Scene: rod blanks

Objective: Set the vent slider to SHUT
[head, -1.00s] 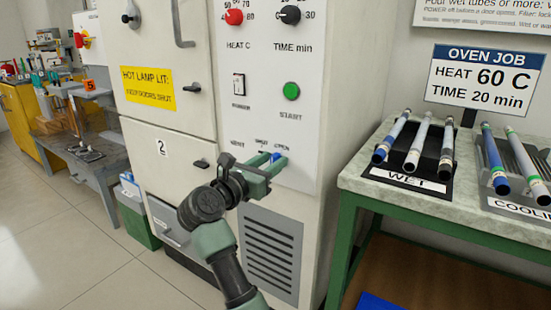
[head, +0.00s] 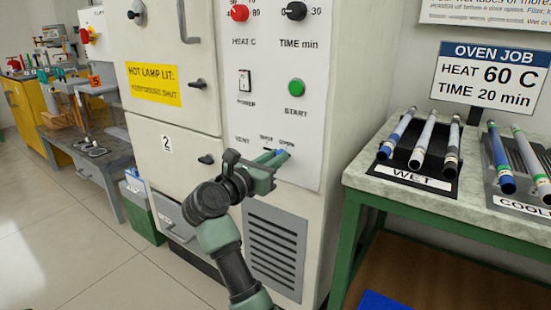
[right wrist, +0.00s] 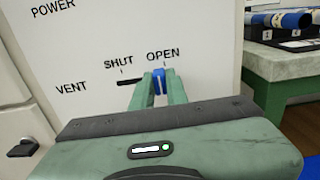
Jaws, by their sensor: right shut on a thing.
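The vent slider's blue knob (right wrist: 159,82) is at the OPEN end of its short slot (right wrist: 130,81) in the right wrist view. The SHUT mark (right wrist: 118,62) is to its left. My right gripper (right wrist: 160,88) is shut on the knob, with one green finger on each side. In the head view the right gripper (head: 272,163) reaches the oven's front panel (head: 308,110) from below, and its fingers partly hide the knob (head: 281,153). My left gripper is not in view.
A red heat dial (head: 239,13), a black time dial (head: 294,11), a power switch (head: 245,81) and a green start button (head: 296,87) are above the slider. A green-framed table (head: 350,178) with wet and cooling racks stands close on the right.

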